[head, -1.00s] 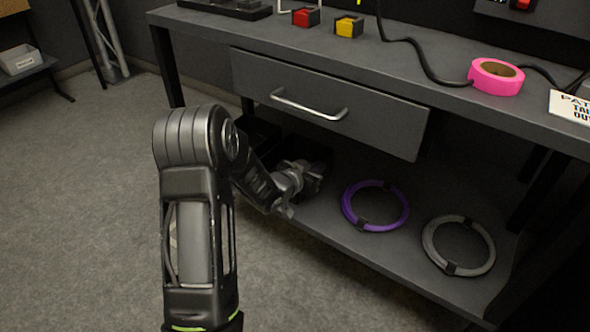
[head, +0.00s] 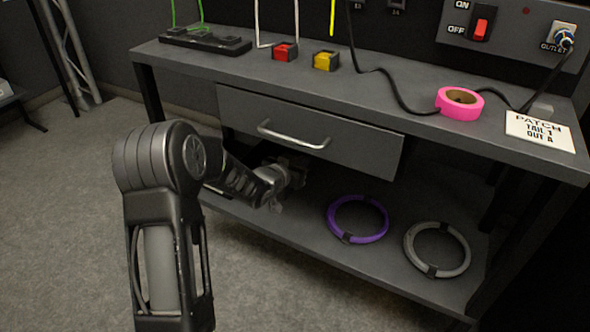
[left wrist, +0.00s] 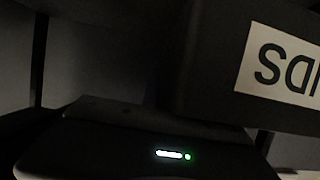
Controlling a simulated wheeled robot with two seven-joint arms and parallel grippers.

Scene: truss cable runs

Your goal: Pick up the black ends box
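The black ends box (left wrist: 215,75) shows close up in the left wrist view as a dark box face with a white label. Upside-down letters on the label (left wrist: 283,65) read as part of "ENDS". My left gripper (head: 280,188) reaches under the bench drawer, just over the lower shelf. In the head view the box is lost in the shadow around that gripper. The wrist view shows a dark housing with a lit strip, close below the box. The fingertips are too dark to tell open from shut, or touching from apart. My right gripper is not in view.
The drawer (head: 310,130) hangs low over the gripper. A purple cable ring (head: 381,212) and a grey cable ring (head: 464,255) lie to its right on the lower shelf (head: 385,262). Pink tape (head: 459,112), red (head: 285,52) and yellow (head: 326,61) blocks stand on top.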

